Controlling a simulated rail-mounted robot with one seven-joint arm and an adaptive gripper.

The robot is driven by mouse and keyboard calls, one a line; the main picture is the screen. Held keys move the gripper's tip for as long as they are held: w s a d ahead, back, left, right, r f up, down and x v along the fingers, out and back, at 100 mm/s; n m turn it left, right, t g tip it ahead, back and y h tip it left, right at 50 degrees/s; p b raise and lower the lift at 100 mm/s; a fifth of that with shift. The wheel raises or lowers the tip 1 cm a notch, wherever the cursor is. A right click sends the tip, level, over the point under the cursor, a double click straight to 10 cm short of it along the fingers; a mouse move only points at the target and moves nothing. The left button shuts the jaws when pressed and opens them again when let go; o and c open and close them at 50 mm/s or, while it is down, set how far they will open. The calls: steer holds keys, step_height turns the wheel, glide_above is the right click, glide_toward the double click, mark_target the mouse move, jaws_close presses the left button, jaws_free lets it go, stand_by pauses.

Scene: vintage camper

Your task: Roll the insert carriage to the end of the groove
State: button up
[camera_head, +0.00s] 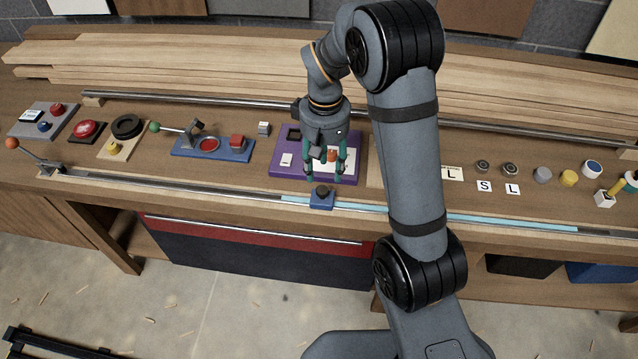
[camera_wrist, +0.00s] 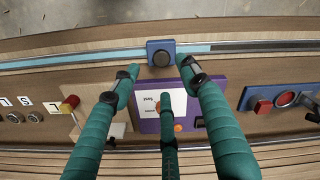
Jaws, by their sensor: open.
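The carriage is a small blue block with a round black knob (camera_head: 321,197), seated on the long groove (camera_head: 190,188) along the bench's front edge. It also shows at the top centre of the wrist view (camera_wrist: 160,46). A light-blue strip (camera_head: 500,221) lines part of the groove, mostly right of the carriage in the head view. My gripper (camera_head: 324,174) is open and points down over the purple board, just behind the carriage. In the wrist view its green fingertips (camera_wrist: 158,70) are spread near the carriage's near corners, with nothing between them; contact cannot be told.
The purple board (camera_head: 283,165) with a white card lies under my gripper. A blue panel with a green-knobbed lever (camera_head: 190,147) is to the left. An orange-knobbed lever (camera_head: 30,155) stands near the groove's left end. Small knobs and letter tiles (camera_head: 485,186) lie right, behind the groove.

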mark_target(322, 189)
step_height(322, 189, down, 6)
steer(key=shift+r+p, duration=0.1)
steer(key=shift+p, duration=0.3)
steer(key=shift+a+f, duration=0.2)
steer(key=shift+f, duration=0.5)
steer(key=shift+c, duration=1.1)
jaws_close()
